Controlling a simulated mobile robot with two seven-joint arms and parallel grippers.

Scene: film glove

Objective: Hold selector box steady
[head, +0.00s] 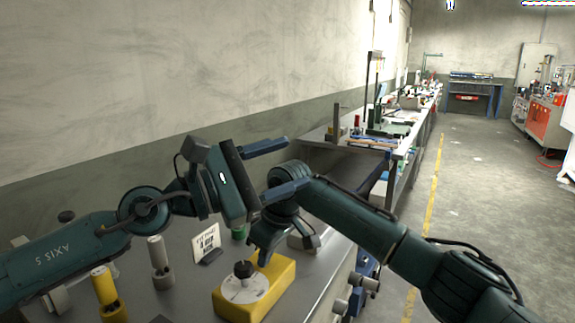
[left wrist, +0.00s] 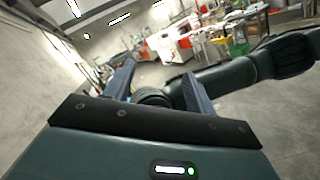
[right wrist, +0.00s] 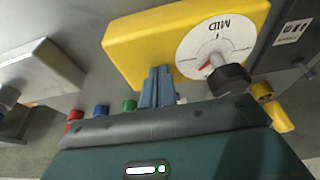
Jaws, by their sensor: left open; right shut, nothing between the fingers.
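The yellow selector box (head: 274,296) sits on the grey bench, with a white dial (head: 238,292) and black knob (head: 243,269) on top. In the right wrist view the box (right wrist: 150,42) shows its dial marked MID and the knob (right wrist: 228,80). My right gripper (right wrist: 160,70) is shut and empty, its fingers overlapping the box's edge beside the dial; contact is unclear. In the head view its fingers are hidden by the hand at the box's far side. My left gripper (head: 297,161) is open and empty, raised above the bench, pointing right across my right arm.
A small printed card (head: 206,241), a grey post (head: 158,256) and a yellow post (head: 104,288) stand left of the box. A green-capped part (head: 239,232) is behind it. A long cluttered bench (head: 400,130) runs along the wall.

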